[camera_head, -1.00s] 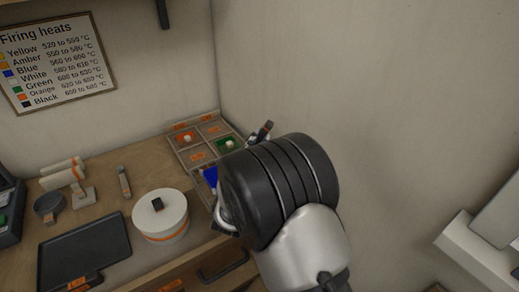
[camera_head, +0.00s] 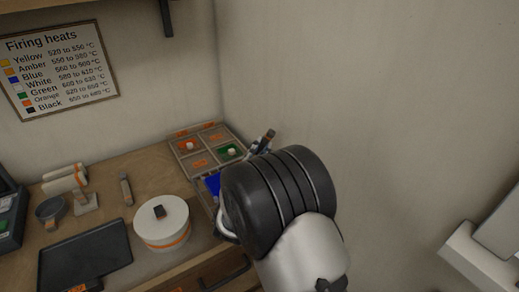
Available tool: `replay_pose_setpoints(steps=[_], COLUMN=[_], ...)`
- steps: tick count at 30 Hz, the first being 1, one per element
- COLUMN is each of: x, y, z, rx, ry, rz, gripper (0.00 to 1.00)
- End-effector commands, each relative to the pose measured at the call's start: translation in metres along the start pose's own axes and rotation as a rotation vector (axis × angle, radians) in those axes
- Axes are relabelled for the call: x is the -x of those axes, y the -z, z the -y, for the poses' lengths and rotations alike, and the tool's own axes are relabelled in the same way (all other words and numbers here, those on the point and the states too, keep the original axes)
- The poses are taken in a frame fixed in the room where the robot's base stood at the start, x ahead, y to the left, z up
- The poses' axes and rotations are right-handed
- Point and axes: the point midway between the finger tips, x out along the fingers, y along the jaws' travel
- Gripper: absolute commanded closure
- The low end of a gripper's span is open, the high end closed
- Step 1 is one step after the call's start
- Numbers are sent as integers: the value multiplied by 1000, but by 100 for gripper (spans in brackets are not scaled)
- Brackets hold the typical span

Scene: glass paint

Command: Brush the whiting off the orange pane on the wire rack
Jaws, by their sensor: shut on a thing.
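My arm's dark wrist covers most of my gripper (camera_head: 257,147). A small part of it shows above the wrist, shut on a slim dark tool handle with a brown end (camera_head: 268,136). The tool's other end is hidden, so I cannot tell whether it touches anything. An orange piece (camera_head: 187,147) with a white lump on it lies in a compartment of a grey divided tray (camera_head: 205,157), left of my gripper. I cannot make out a wire rack or whiting on a pane.
A green piece (camera_head: 226,154) and a blue piece (camera_head: 213,184) lie by my wrist. A white lidded pot (camera_head: 161,232), a dark tray (camera_head: 84,257), a small dark dish (camera_head: 50,209) and a flat tool (camera_head: 126,189) stand on the bench. A wall rises behind.

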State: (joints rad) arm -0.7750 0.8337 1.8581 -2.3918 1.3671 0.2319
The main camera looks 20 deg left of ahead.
Motion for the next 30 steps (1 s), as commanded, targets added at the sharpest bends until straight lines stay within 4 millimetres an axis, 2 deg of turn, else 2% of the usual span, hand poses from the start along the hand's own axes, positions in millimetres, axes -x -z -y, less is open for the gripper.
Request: replay_pose_setpoints(steps=[24,30], x=[1,8], y=[4,-1], z=[3,10], rx=[0,0], ry=[0,1], rz=[0,1], gripper=[100,100])
